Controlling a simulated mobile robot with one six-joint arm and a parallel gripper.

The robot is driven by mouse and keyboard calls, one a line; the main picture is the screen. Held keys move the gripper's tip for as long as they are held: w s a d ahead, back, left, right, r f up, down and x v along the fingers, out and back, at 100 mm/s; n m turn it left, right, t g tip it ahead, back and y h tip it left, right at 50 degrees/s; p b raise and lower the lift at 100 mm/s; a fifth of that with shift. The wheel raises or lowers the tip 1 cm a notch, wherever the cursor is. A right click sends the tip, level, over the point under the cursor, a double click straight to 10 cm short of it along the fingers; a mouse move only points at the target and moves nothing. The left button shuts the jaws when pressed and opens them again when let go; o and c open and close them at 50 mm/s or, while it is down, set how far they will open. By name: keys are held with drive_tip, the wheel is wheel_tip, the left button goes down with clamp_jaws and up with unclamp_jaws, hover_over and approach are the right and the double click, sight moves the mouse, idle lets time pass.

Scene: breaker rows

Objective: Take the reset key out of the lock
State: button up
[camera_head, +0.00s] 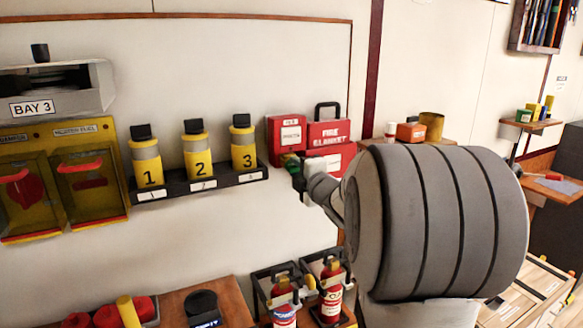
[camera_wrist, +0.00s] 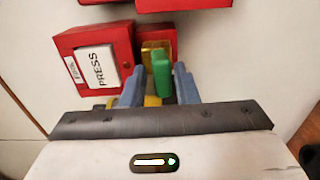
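A green key (camera_wrist: 161,80) stands out from a yellow lock (camera_wrist: 155,50) on a red box in the wrist view. The blue-grey fingers of my gripper (camera_wrist: 160,92) lie on either side of the key. A gap shows on its left and the right finger is very close to it; I cannot tell whether they touch. My gripper (camera_head: 296,170) also shows small in the head view, in front of the red boxes, with some green at its tip. The key's shaft is hidden.
A red box with a PRESS label (camera_wrist: 99,70) sits just left of the lock. A red fire blanket case (camera_head: 328,133) is above my gripper. Numbered yellow canisters (camera_head: 198,160) stand on a shelf to the left. Fire extinguishers (camera_head: 331,292) stand below.

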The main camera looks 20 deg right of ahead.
sight(297, 168)
drive_tip(key=shift+c, duration=0.6)
clamp_jaws()
drive_tip(key=shift+s+f, duration=0.1)
drive_tip(key=shift+s, duration=0.1)
drive_tip(key=shift+s, duration=0.55)
drive_tip(key=shift+s, duration=0.2)
drive_tip(key=shift+s+b, duration=0.35)
drive_tip(key=shift+s, duration=0.05)
drive_tip(key=shift+s+d, duration=0.1)
drive_tip(key=shift+s, duration=1)
drive_tip(key=shift+s, duration=0.1)
